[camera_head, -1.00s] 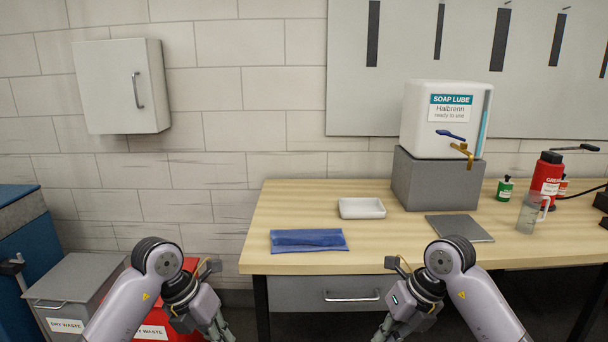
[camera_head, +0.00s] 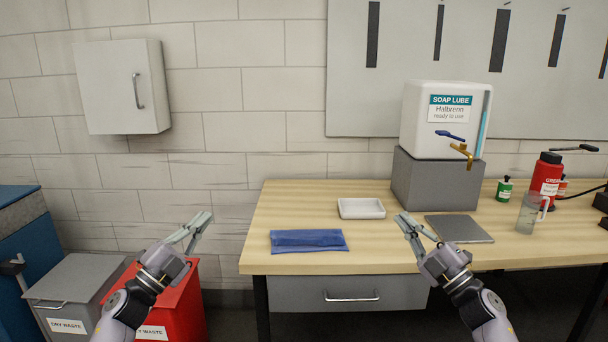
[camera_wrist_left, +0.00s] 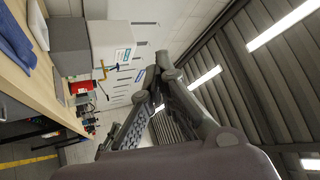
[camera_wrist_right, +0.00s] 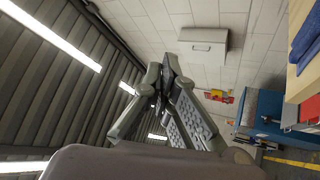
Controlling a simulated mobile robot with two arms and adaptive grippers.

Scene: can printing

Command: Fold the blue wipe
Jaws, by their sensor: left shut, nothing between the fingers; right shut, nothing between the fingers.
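The blue wipe (camera_head: 308,241) lies flat as a long strip near the front left edge of the wooden table (camera_head: 380,258). It also shows at the upper left of the left wrist view (camera_wrist_left: 14,42) and at the right edge of the right wrist view (camera_wrist_right: 304,38). My left gripper (camera_head: 204,222) is shut and empty, raised left of the table and of the wipe. My right gripper (camera_head: 402,220) is shut and empty, over the table to the right of the wipe. Neither gripper touches the wipe.
A white tray (camera_head: 361,215) stands behind the wipe. A grey plate (camera_head: 460,229) lies to the right, in front of the soap lube tank (camera_head: 440,122) on its grey block. A red bin (camera_head: 178,312) and a grey bin (camera_head: 75,285) stand left of the table.

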